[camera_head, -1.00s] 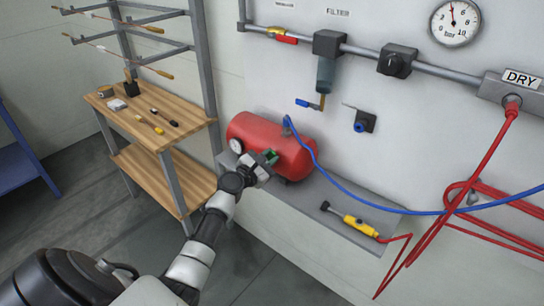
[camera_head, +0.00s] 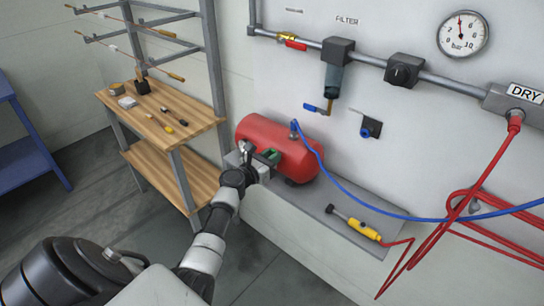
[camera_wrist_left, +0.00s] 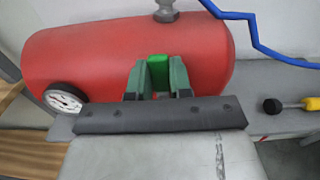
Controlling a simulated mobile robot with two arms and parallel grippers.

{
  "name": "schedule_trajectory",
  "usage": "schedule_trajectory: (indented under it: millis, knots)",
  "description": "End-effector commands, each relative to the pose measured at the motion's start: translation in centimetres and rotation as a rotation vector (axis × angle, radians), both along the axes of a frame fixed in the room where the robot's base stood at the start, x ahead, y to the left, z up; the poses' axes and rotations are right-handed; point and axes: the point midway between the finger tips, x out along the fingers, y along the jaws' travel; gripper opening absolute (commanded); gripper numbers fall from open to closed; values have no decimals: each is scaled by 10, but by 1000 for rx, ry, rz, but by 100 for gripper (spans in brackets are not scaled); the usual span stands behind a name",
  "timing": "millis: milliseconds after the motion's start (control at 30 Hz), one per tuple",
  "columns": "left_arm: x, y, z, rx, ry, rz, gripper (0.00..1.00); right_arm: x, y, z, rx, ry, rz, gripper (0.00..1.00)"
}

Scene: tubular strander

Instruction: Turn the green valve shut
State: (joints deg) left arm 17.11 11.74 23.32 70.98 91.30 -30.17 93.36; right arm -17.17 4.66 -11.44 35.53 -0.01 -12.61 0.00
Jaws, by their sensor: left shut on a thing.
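The green valve (camera_wrist_left: 158,72) is a small bright green piece at the front of the red tank (camera_wrist_left: 110,55). In the left wrist view my left gripper (camera_wrist_left: 157,80) has its two dark green fingers on either side of it, shut on it. In the head view my left gripper (camera_head: 268,156) is at the front of the red tank (camera_head: 298,160), and the valve is mostly hidden by the fingers. I cannot tell from these frames how far the valve is turned. My right gripper is not in view.
The tank sits on a grey ledge (camera_head: 335,212) with a yellow-handled tool (camera_head: 362,229). A blue hose (camera_head: 345,190) runs from the tank's top to the right. A wooden bench (camera_head: 150,118) with small tools stands left. Red hoses (camera_head: 480,190) hang right.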

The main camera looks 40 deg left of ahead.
Motion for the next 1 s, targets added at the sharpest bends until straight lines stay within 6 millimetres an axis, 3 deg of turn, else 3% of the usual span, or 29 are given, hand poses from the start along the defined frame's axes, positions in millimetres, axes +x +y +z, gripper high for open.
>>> schedule_trajectory:
  millis: [267,300,433,767,1000]
  knots:
    - [0,0,-2,-8,4,0,0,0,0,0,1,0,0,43]
    - [0,0,-2,-9,4,0,25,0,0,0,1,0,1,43]
    - [0,0,-1,-6,2,0,45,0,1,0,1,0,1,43]
    - [-2,0,-1,-3,1,0,46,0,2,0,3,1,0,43]
    - [-34,2,-2,0,4,0,46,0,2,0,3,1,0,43]
